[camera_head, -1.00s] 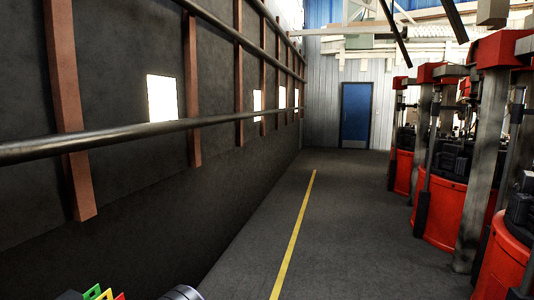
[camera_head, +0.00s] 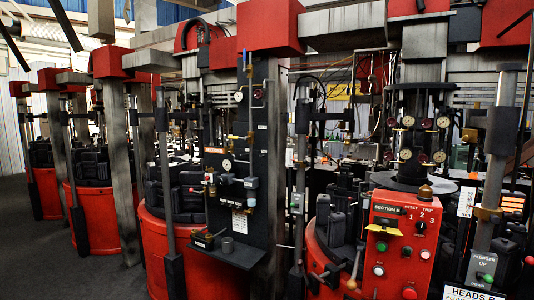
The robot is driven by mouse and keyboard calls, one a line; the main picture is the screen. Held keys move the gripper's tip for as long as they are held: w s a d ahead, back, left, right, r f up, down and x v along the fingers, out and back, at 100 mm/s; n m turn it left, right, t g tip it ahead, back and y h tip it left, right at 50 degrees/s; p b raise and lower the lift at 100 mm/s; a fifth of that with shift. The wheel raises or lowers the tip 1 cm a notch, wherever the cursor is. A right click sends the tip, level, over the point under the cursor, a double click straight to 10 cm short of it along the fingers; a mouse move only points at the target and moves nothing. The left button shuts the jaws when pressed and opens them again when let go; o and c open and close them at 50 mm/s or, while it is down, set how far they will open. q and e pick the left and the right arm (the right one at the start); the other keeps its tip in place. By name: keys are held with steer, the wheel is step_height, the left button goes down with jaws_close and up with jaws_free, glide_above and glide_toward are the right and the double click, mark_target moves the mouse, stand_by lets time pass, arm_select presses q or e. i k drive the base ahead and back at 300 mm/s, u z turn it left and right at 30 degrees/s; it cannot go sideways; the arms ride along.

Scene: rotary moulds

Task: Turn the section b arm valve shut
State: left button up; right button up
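A red control box (camera_head: 400,240) labelled "SECTION B" stands at the right front, with a yellow-green piece, several buttons and "RESET" and "TRIP" lettering. To its left is a tall black panel (camera_head: 262,130) with gauges (camera_head: 227,164), piping and small valve fittings (camera_head: 210,180). A slim handle-like piece (camera_head: 355,268) shows just left of the control box. I cannot tell which fitting is the section B arm valve, or whether it is open or shut. Neither of my grippers is in view.
Red round machine bases (camera_head: 92,218) with grey posts (camera_head: 122,160) line the left and middle. Dark floor (camera_head: 30,265) is clear at the lower left. A "PLUNGER UP" box (camera_head: 482,268) and a "HEADS" sign (camera_head: 470,292) stand at the lower right.

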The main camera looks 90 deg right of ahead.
mark_target(422, 159)
steer(key=z, duration=2.5)
steer(key=k, duration=0.15)
steer(key=z, duration=1.35)
